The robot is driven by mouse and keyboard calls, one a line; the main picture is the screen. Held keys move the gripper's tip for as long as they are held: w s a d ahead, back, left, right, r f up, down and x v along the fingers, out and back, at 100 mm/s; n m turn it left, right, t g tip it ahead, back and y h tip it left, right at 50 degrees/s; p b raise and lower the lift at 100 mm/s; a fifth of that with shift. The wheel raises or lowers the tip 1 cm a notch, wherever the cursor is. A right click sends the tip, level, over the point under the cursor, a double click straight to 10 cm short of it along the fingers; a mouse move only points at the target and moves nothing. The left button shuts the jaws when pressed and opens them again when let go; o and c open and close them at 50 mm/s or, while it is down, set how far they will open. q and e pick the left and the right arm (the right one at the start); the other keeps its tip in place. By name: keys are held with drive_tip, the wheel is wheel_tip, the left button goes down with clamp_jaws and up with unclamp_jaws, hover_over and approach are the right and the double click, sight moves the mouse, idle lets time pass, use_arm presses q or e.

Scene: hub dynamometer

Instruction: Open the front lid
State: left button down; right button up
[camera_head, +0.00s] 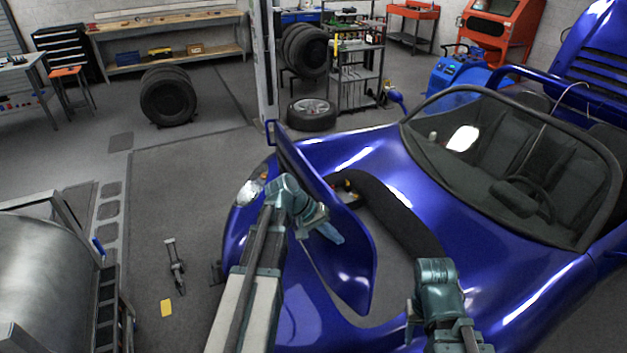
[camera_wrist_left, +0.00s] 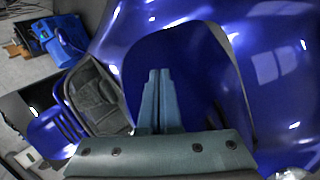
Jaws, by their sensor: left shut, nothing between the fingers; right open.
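The front lid (camera_head: 352,262) of the blue car stands tilted up from the car's nose, with the dark front compartment (camera_head: 385,205) showing beside it. My left gripper (camera_head: 334,236) is shut and empty, close to the lid's face; I cannot tell whether it touches. In the left wrist view its two fingers (camera_wrist_left: 160,88) are pressed together in front of the dark blue lid panel (camera_wrist_left: 190,65). My right gripper (camera_head: 409,322) is over the car's front body at the lower right, open, its fingers mostly hidden by its own wrist.
The windshield (camera_head: 460,138) and open cockpit are behind the compartment. A metal drum (camera_head: 45,265) stands at the left. A jack-like tool (camera_head: 175,265) and a yellow item (camera_head: 167,308) lie on the floor. Tyres (camera_head: 168,97) and shelving (camera_head: 358,75) are at the back. Floor left of the car is mostly clear.

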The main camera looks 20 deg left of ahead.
use_arm(q)
drive_tip(key=w+a+r+n+t+h, duration=0.1)
drive_tip(key=w+a+r+n+t, duration=0.3)
drive_tip(key=a, duration=0.6)
drive_tip(key=n+t+p, duration=0.2)
drive_tip(key=t, duration=0.1)
approach(320, 185)
drive_tip(key=b+x, duration=0.5)
drive_tip(key=b, duration=0.1)
drive_tip(key=shift+w+d+f, duration=0.1)
drive_tip(key=shift+w+f, duration=0.15)
drive_tip(key=shift+f, duration=0.05)
drive_tip(key=shift+w+d+f, duration=0.15)
drive_tip(key=shift+w+d, duration=0.15)
drive_tip(key=shift+w, duration=0.05)
drive_tip(key=shift+d, duration=0.1)
